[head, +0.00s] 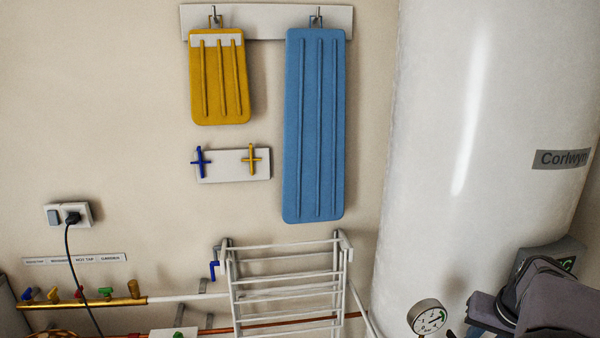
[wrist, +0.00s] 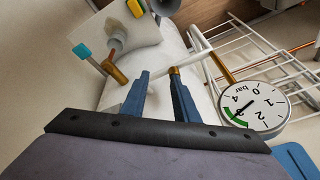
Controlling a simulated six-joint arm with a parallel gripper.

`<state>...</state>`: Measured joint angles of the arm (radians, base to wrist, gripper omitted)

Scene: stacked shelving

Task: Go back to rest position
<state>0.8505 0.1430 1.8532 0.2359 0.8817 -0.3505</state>
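My gripper (wrist: 160,97) shows in the wrist view as two blue fingers standing apart. No object is clearly held between them; a brass-coloured piece shows behind the right finger tip. In the head view part of my dark grey arm is at the lower right, in front of the white tank (head: 475,130). The gripper fingers cannot be made out there. A round pressure gauge (head: 427,317) is left of the arm. In the wrist view the gauge (wrist: 258,108) is close, to the right of the fingers.
A white wire rack (head: 288,285) stands at lower middle. A brass pipe with coloured taps (head: 85,302) is at lower left.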

